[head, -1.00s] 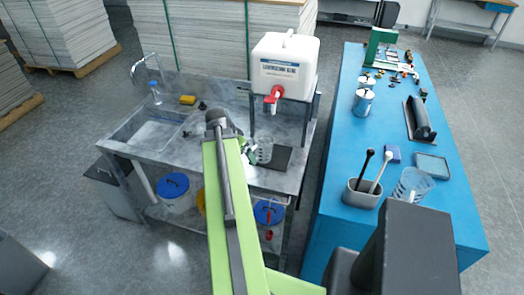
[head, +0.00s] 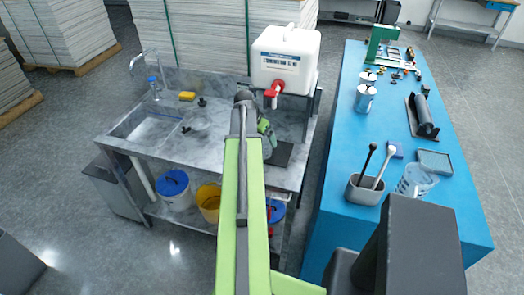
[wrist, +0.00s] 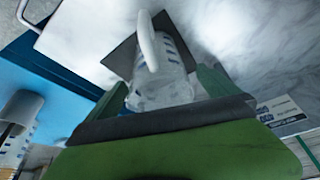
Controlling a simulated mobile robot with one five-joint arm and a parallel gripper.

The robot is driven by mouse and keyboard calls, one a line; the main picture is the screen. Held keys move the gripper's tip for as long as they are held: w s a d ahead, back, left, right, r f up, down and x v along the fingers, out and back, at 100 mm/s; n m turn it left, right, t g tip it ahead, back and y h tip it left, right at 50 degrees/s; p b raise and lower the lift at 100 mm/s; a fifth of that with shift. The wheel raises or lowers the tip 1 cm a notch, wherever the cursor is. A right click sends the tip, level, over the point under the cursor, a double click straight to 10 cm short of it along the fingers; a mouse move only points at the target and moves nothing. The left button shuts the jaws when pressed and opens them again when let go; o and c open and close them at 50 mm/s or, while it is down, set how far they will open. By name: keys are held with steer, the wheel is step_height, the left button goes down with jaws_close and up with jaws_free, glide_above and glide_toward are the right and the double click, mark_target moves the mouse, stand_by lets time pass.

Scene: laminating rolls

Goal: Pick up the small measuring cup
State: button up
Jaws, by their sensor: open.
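The small measuring cup (wrist: 172,82) is clear with blue markings and a white handle. In the wrist view it stands by a dark mat, just beyond my gripper (wrist: 166,92). My gripper is open, with one green finger on each side of the cup's near part; I cannot tell whether they touch it. In the head view my gripper (head: 266,132) is over the metal counter in front of the white canister, and my arm and gripper hide the cup.
The dark mat (head: 283,154) lies on the counter (head: 226,154) below the white canister (head: 286,62) with a red tap. The sink (head: 148,126) is at left. A blue table (head: 340,236) at right holds a larger measuring cup (head: 415,180) and a grey holder (head: 362,191).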

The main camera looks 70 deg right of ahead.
steer(key=c, duration=2.1)
